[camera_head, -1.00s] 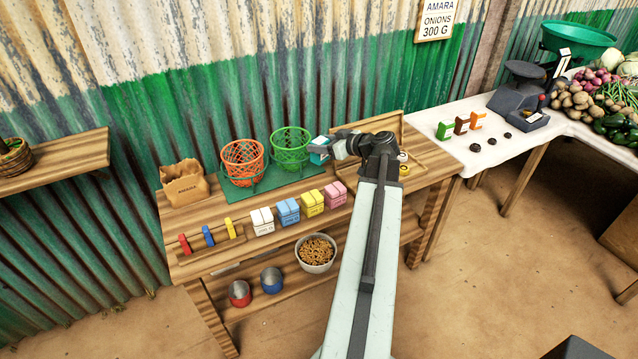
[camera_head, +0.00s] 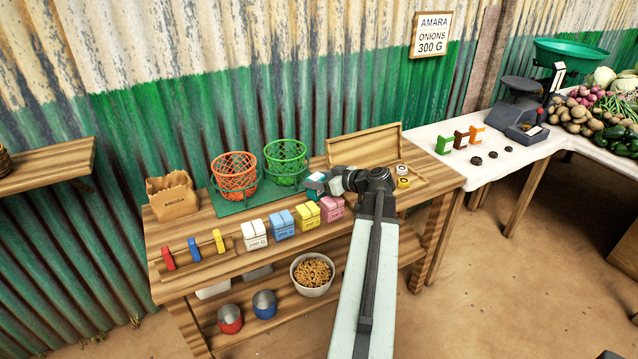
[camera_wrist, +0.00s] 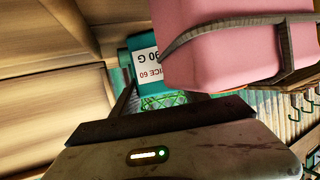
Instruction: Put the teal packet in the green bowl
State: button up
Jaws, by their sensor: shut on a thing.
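The teal packet (camera_head: 315,177), with a white label, is held in my gripper (camera_head: 322,183) in the head view. It is at the lower right of the green bowl (camera_head: 287,163), a wire-mesh basket on a green base, and outside it. In the wrist view the packet (camera_wrist: 146,62) shows its label upside down, partly hidden by a pink packet. Green mesh of the bowl (camera_wrist: 165,101) shows just beyond it. My gripper's fingers are mostly hidden there.
The pink packet (camera_head: 331,208) stands just below my gripper, in a row with yellow, blue and white packets. An orange basket (camera_head: 234,172) stands left of the green one. An open wooden box (camera_head: 365,147) lies behind my arm.

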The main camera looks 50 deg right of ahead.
jog(key=shift+f, duration=0.2)
jog(key=o, duration=1.6)
jog(key=shift+c, duration=0.2)
jog(key=shift+r, duration=0.1)
